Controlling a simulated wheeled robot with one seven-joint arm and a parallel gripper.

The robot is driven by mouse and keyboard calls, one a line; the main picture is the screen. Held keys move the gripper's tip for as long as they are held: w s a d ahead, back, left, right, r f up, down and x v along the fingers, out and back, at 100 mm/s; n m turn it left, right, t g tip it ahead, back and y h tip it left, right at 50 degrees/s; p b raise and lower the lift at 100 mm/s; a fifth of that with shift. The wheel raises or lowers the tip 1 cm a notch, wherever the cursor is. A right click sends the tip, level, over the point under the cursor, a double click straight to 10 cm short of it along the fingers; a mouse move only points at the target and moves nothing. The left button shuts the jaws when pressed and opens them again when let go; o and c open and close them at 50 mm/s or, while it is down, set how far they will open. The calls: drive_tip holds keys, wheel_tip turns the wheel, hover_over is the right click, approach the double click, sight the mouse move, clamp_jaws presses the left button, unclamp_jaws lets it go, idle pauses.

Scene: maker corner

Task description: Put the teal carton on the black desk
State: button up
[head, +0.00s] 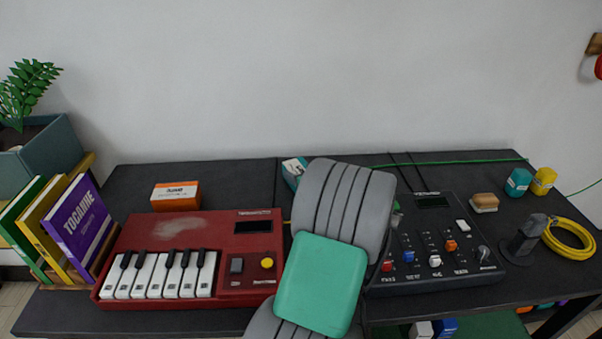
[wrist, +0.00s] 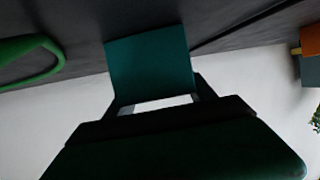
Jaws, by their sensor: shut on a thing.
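The teal carton (wrist: 150,68) is in my gripper (wrist: 156,92), between its two dark fingers in the wrist view. In the head view, part of a teal-and-white carton (head: 291,172) shows just left of my grey arm, near the back of the black desk (head: 240,178). My arm hides the rest of it and my gripper there. The dark desk surface (wrist: 75,30) also shows beyond the carton in the wrist view. I cannot tell whether the carton touches the desk.
A red keyboard (head: 195,240) and an orange box (head: 175,196) are left of my arm. A black mixer (head: 435,225) is to its right. A green cable (head: 455,162) runs along the back.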

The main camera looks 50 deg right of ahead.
drive_tip(key=o, duration=1.7)
drive_tip(key=shift+c, duration=0.2)
drive_tip(key=shift+r, duration=0.1)
drive_tip(key=shift+s+r+p, duration=0.15)
drive_tip(key=shift+s+p, duration=0.15)
drive_tip(key=v, duration=1.1)
drive_tip(key=shift+s+a+p, duration=0.15)
drive_tip(key=shift+a+p, duration=0.1)
drive_tip(key=shift+p, duration=0.05)
